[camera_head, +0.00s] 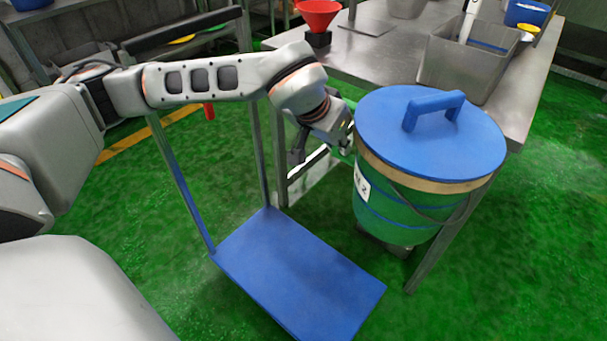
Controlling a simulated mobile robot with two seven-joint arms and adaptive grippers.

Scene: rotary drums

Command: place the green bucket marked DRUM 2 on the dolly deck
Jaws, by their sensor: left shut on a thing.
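The green bucket (390,216) has a blue lid (390,128) with a raised handle, a tan band under the lid and blue stripes. A white label (362,187) on its left side is only partly readable, ending in 2. The bucket looks upright, right of the dolly and in front of a table leg. My left gripper (343,142) is shut at the bucket's upper left side; its fingertips are partly hidden. The blue dolly deck (298,273) is bare, below and left of the bucket. My right gripper is not in view.
The dolly's push-handle posts (178,182) rise at the deck's left and back. A steel table (375,60) behind the bucket holds a red funnel (318,14) and a grey bin (468,62). A dark grey object (398,250) shows under the bucket. Green floor is clear at right.

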